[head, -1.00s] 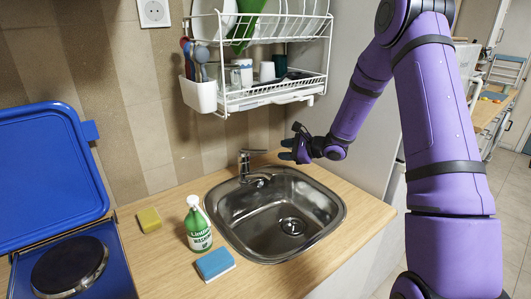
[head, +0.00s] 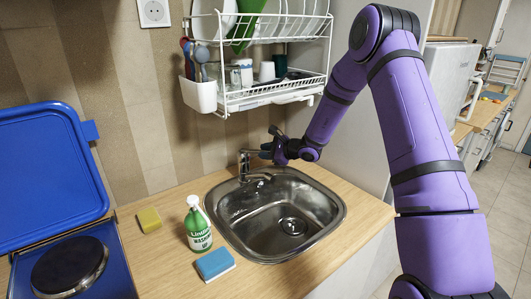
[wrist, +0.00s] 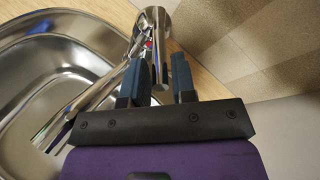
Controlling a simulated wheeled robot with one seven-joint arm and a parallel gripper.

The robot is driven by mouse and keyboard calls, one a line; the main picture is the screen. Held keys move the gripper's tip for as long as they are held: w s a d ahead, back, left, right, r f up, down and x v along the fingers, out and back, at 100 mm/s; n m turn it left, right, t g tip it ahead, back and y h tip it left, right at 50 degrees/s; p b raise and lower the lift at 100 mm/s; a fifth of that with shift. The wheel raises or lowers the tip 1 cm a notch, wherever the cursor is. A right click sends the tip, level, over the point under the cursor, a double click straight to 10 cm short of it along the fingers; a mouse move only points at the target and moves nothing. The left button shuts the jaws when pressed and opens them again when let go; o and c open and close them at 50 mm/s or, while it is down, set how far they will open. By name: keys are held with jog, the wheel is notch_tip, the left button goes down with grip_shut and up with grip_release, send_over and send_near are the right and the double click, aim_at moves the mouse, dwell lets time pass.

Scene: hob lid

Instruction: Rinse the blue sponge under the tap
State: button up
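The blue sponge (head: 215,264), with a pale underside, lies on the wooden worktop in front of the green bottle and left of the sink. The chrome tap (head: 246,165) stands at the back left of the steel sink (head: 278,240); no water shows. My gripper (head: 268,146) is at the tap's upper part, just right of it, far from the sponge. In the wrist view the two fingers of my gripper (wrist: 158,78) are apart, with part of the tap (wrist: 155,22) showing beyond and between them. I cannot tell whether they touch it.
A blue-lidded hob (head: 70,265) is at the left. A white dish rack (head: 268,97) hangs above the sink. The worktop right of the blue sponge is clear.

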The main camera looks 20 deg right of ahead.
grip_shut()
jog(key=shift+w+r+g+h, duration=0.1)
jog(key=shift+r+g+h, duration=0.2)
jog(key=shift+r, duration=0.05)
jog(key=shift+o, duration=2)
grip_release()
